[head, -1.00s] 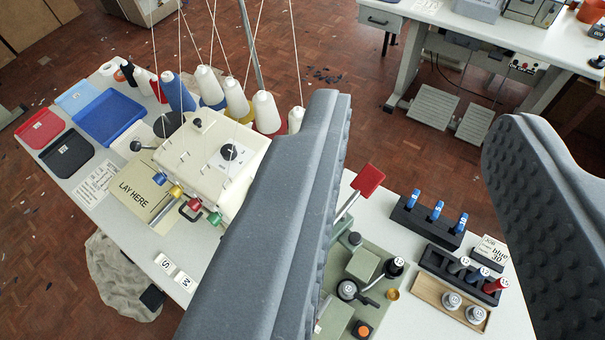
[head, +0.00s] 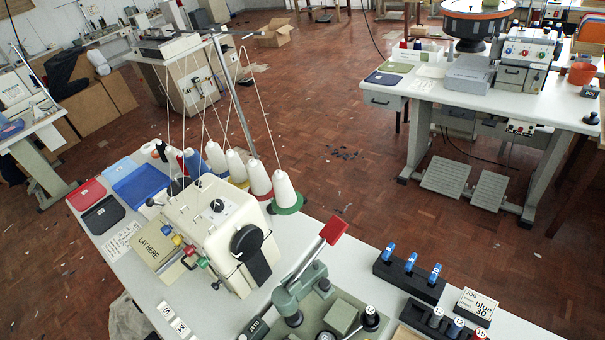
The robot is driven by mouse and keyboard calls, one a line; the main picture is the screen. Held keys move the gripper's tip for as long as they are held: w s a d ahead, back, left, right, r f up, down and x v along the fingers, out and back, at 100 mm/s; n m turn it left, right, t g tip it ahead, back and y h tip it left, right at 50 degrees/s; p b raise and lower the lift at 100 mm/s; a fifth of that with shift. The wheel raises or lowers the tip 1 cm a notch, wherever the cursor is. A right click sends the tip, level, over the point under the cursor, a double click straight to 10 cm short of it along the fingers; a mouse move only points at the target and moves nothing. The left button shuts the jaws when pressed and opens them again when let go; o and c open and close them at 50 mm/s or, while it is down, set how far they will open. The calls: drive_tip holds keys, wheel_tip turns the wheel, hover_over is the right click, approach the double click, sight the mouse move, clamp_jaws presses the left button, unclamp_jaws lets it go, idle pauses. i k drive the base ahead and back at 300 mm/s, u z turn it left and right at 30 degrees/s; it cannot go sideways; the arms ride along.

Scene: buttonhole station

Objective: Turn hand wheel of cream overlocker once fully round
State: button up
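The cream overlocker (head: 212,226) stands on the white table left of the picture's middle. On its right end is a black round hand wheel (head: 246,240), seen from the side and above, with a dark strip (head: 259,268) below it. A smaller black knob (head: 217,205) sits on top of the machine. Coloured dials show on its front, by a "LAY HERE" plate (head: 152,244). My gripper is out of the picture, and nothing touches the hand wheel in view.
Thread cones (head: 258,178) and a thin upright pole (head: 236,100) with threads stand behind the overlocker. A green press with a red-ended lever (head: 333,228) stands close to its right. Racks of blue-topped parts (head: 410,268) are further right.

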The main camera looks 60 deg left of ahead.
sight(248, 241)
drive_tip(key=z, duration=0.35)
drive_tip(key=k, duration=1.45)
drive_tip(key=u, duration=0.85)
drive_tip(key=i, duration=1)
drive_tip(key=z, duration=0.05)
